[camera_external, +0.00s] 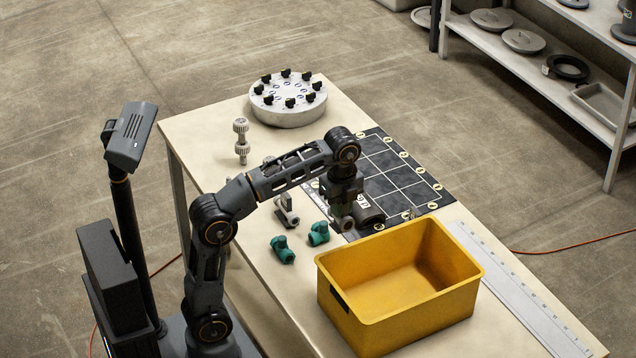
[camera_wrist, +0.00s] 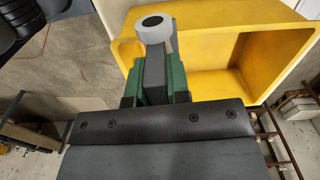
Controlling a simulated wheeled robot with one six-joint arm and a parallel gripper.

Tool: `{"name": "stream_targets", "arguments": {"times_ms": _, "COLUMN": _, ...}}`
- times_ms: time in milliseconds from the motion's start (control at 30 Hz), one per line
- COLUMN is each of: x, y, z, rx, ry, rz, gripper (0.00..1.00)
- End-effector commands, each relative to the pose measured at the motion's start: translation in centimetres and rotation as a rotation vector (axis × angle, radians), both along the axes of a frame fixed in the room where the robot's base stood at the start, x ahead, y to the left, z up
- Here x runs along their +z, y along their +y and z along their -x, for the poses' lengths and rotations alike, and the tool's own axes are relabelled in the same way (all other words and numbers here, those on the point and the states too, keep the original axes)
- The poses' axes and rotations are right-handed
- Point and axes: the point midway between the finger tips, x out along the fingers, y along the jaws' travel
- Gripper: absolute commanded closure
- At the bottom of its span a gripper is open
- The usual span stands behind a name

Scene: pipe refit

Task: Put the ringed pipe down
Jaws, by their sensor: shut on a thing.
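My gripper (camera_external: 343,209) points down above the table, just left of the yellow bin.
The yellow bin (camera_external: 398,325) stands empty. A black gridded mat (camera_external: 385,172) lies behind my gripper. Two green fittings (camera_external: 283,250) and a grey clamp-like part (camera_external: 287,212) are to the left. A ribbed grey piece (camera_external: 241,140) and a round flange (camera_external: 288,105) stand farther back.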

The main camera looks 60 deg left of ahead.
Motion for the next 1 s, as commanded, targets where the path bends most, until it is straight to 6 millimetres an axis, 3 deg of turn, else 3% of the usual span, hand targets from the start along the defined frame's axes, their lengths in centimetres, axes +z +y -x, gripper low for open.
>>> {"name": "stream_targets", "arguments": {"times_ms": 33, "x": 1.4, "y": -1.6, "z": -0.9, "rx": -0.034, "ry": 0.008, "rz": -0.001, "gripper": 1.0}}
{"name": "stream_targets", "arguments": {"times_ms": 167, "x": 0.3, "y": -5.4, "z": -2.8, "rx": -0.093, "ry": 0.009, "rz": -0.002, "gripper": 1.0}}
{"name": "stream_targets", "arguments": {"times_ms": 367, "x": -2.9, "y": -11.0, "z": -4.7, "rx": -0.144, "ry": 0.008, "rz": -0.003, "gripper": 1.0}}
{"name": "stream_targets", "arguments": {"times_ms": 500, "x": -6.2, "y": -14.0, "z": -5.6, "rx": -0.142, "ry": 0.009, "rz": -0.003, "gripper": 1.0}}
{"name": "stream_targets", "arguments": {"times_ms": 600, "x": -8.9, "y": -14.9, "z": -6.5, "rx": -0.107, "ry": 0.005, "rz": -0.002, "gripper": 1.0}}
{"name": "stream_targets", "arguments": {"times_ms": 800, "x": -10.8, "y": -15.4, "z": -8.1, "rx": -0.048, "ry": 0.001, "rz": -0.001, "gripper": 1.0}}
{"name": "stream_targets", "arguments": {"times_ms": 1000, "x": -13.7, "y": -15.4, "z": -8.3, "rx": -0.034, "ry": 0.002, "rz": -0.001, "gripper": 1.0}}
